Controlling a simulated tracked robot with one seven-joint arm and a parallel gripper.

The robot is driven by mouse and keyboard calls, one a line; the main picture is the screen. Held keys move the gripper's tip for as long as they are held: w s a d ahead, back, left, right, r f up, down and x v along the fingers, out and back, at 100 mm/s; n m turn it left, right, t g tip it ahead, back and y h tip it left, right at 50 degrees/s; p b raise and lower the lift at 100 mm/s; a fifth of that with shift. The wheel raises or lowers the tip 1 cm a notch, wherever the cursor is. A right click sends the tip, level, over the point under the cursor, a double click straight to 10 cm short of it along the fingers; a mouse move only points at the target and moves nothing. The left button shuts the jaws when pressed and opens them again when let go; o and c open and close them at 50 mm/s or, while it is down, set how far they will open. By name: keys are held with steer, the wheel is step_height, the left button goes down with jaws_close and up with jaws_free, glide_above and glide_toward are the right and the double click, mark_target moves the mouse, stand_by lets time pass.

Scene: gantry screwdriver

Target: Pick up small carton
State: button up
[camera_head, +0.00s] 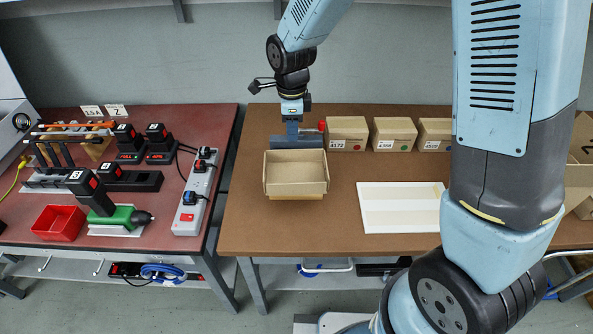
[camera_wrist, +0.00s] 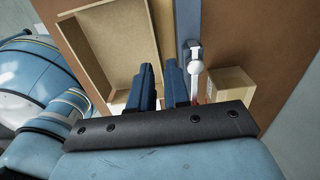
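Small closed brown cartons stand in a row at the back of the brown table. The left one (camera_head: 346,133) reads 4172 and has a red dot. The middle one (camera_head: 394,134) has a green dot, and the right one (camera_head: 434,133) is partly hidden by my arm. My gripper (camera_head: 292,122) hangs at the back of the table, left of the row. In the wrist view its dark blue fingers (camera_wrist: 161,80) stand slightly apart with nothing seen between them. One small carton (camera_wrist: 228,83) shows right of the fingers, apart from them.
An open cardboard box (camera_head: 297,193) stands in front of my gripper. A blue-grey fixture (camera_wrist: 188,22) with a silver lever (camera_wrist: 195,66) is close beside the fingers. A white panel (camera_head: 400,215) lies on the table. A red-topped bench (camera_head: 165,210) with tools is at left.

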mark_target(295, 150)
step_height(295, 150, down, 2)
steer(key=shift+f, duration=0.1)
steer(key=f, duration=0.3)
steer(key=shift+s+d+f, duration=0.15)
steer(key=shift+d+f, duration=0.25)
steer(key=shift+f, duration=0.7)
jaws_close()
